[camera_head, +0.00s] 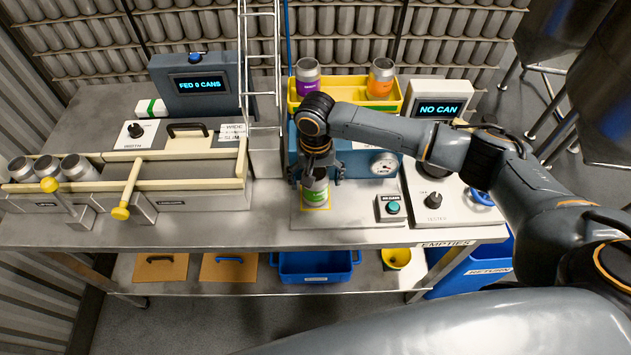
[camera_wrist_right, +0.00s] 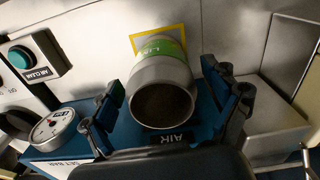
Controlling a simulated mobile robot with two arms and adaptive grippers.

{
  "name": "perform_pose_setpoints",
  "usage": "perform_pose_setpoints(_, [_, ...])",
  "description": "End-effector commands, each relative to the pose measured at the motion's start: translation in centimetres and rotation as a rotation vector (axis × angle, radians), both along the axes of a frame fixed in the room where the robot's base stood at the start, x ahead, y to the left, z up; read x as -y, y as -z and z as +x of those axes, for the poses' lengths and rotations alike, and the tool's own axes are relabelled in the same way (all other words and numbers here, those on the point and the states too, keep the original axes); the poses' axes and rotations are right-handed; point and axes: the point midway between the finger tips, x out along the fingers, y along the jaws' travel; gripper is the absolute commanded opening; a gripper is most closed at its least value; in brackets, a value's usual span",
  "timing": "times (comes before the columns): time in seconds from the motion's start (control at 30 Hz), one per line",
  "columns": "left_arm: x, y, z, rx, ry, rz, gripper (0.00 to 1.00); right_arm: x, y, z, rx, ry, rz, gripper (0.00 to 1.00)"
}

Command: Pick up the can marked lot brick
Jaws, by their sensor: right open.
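A grey can with a green band (camera_head: 316,190) stands on a yellow-outlined square at the middle of the bench. My right gripper (camera_head: 316,168) is above it, pointing down and open. In the right wrist view the green-banded can (camera_wrist_right: 163,88) lies between the spread fingers (camera_wrist_right: 168,100), with a gap on either side. A can with an orange band (camera_head: 381,80) and one with a purple band (camera_head: 307,78) stand in the yellow tray behind. I cannot read which can is marked lot brick. My left gripper is out of view.
The yellow tray (camera_head: 346,105) sits on a blue station with a dial (camera_head: 384,163). A button box (camera_head: 391,207) stands right of the green-banded can. The "NO CAN" machine (camera_head: 437,108) is further right. Several plain cans (camera_head: 48,167) lie at the far left.

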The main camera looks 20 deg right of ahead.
Motion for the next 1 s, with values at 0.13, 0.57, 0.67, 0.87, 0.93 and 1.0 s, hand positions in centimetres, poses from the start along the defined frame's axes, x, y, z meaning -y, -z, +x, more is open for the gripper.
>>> perform_pose_setpoints(0.13, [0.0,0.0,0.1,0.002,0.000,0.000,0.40,0.0,0.1,0.0,0.001,-0.001,0.001,0.88])
perform_pose_setpoints(0.57, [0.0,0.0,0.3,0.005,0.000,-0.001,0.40,0.0,0.1,0.0,0.001,-0.001,0.001,0.44])
perform_pose_setpoints(0.67, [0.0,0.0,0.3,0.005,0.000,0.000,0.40,0.0,0.1,0.0,0.001,-0.001,0.001,0.44])
perform_pose_setpoints(0.87, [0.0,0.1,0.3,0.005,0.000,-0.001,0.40,-0.1,-0.3,0.1,0.001,-0.001,0.001,0.44])
perform_pose_setpoints(0.93, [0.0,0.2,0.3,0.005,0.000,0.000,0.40,-0.1,-0.7,0.1,0.002,-0.001,0.002,0.44])
perform_pose_setpoints(1.0, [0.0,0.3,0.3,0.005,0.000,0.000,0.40,-0.1,-1.4,0.1,0.002,-0.001,0.002,0.44])
